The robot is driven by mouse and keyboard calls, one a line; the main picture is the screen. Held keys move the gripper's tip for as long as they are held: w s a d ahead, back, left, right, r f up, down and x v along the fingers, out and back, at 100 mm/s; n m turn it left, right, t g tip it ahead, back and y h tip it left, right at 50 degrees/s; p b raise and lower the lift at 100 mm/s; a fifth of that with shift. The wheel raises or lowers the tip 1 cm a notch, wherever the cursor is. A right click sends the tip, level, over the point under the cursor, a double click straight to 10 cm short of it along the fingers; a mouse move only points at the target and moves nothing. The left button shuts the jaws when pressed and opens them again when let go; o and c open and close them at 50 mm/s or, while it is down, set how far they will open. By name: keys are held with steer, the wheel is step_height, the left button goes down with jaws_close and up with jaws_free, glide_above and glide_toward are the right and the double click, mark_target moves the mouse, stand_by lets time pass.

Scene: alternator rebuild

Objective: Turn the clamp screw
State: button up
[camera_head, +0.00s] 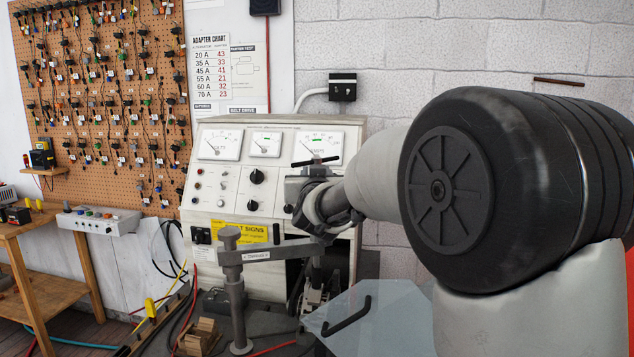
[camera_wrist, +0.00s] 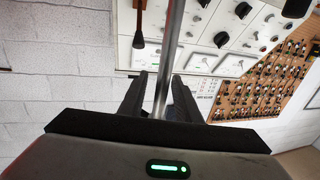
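The clamp stand has a grey upright post (camera_head: 235,290) and a level grey arm (camera_head: 270,252) reaching right from it. A dark crossbar (camera_head: 316,161), apparently the clamp screw's handle, shows just above my gripper (camera_head: 308,192). My gripper comes in from the right, above the end of the clamp arm; its fingers are hard to make out there. In the wrist view, a shiny metal rod (camera_wrist: 171,50), apparently the clamp screw, runs down between the two dark fingers of my gripper (camera_wrist: 160,82). Gaps show on both sides of it, so the fingers look apart. The screw's lower end is hidden.
The tester panel (camera_head: 265,185) with dials and knobs stands close behind my gripper. A clear sheet with a black handle (camera_head: 346,316) lies low in front. A wooden block (camera_head: 199,336) and cables lie near the post. A pegboard (camera_head: 105,90) hangs at left.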

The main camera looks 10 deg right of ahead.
steer(key=s+a+b, duration=0.1)
steer(key=s+a, duration=0.2)
steer(key=s, duration=1.4)
steer(key=shift+r, duration=0.15)
steer(key=s+f+g+y+p, duration=0.1)
steer(key=s+f+g+p, duration=0.2)
steer(key=s, duration=0.5)
steer(key=s+d+f+n+g+y+p, duration=0.1)
steer(key=s+f+g+p, duration=0.2)
steer(key=s, duration=0.6)
steer(key=s+d+f+g+p, duration=0.1)
steer(key=s+f+g+p, duration=0.2)
steer(key=s+g, duration=0.3)
steer(key=s, duration=0.3)
steer(key=shift+d+n+y, duration=0.2)
steer(key=shift+n+y, duration=0.2)
